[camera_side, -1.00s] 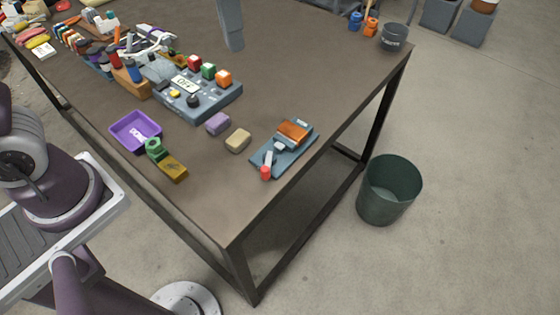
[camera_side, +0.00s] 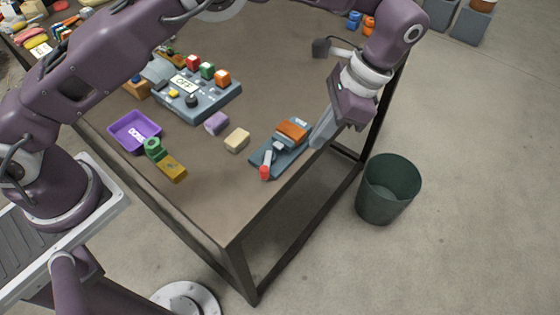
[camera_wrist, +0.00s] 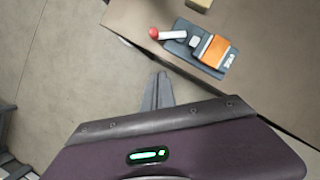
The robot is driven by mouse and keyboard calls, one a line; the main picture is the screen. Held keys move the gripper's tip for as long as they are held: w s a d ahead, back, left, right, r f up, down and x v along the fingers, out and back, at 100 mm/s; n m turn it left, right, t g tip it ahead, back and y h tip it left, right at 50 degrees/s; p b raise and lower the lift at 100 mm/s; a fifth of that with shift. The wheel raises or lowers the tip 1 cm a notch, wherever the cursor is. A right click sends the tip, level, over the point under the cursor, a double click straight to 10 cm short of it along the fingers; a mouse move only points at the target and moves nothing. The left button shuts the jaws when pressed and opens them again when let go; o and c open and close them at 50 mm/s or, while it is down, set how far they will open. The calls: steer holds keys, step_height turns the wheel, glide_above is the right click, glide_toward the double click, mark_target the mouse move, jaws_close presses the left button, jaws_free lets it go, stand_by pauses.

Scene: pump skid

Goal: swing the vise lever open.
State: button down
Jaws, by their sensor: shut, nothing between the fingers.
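The vise (camera_side: 282,154) has a blue-grey base and an orange-brown block on top, and it sits near the table's right edge. Its lever (camera_side: 265,165) is pale with a red tip and lies at the front-left of the base. In the wrist view the vise (camera_wrist: 204,51) is at upper right, with the lever (camera_wrist: 169,34) pointing left to its red tip. My gripper (camera_side: 318,145) is shut and empty, just right of the vise by the table edge. In the wrist view my gripper (camera_wrist: 157,80) is below and left of the vise, apart from the lever.
A tan block (camera_side: 237,139) and a purple block (camera_side: 216,122) lie left of the vise. A control box (camera_side: 199,103) with an OFF label, a purple tray (camera_side: 134,131) and a green-and-yellow part (camera_side: 173,167) are farther left. A dark bin (camera_side: 388,190) stands on the floor at right.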

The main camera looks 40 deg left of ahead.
mark_target(267, 161)
steer(key=s+a+f, duration=0.1)
steer(key=f, duration=0.2)
steer(key=s+a+f, duration=0.3)
steer(key=a+f, duration=0.1)
steer(key=f, duration=0.1)
steer(key=shift+s+f, duration=0.2)
steer(key=shift+f, duration=0.15)
steer(key=shift+s+a, duration=0.25)
steer(key=shift+a, duration=0.05)
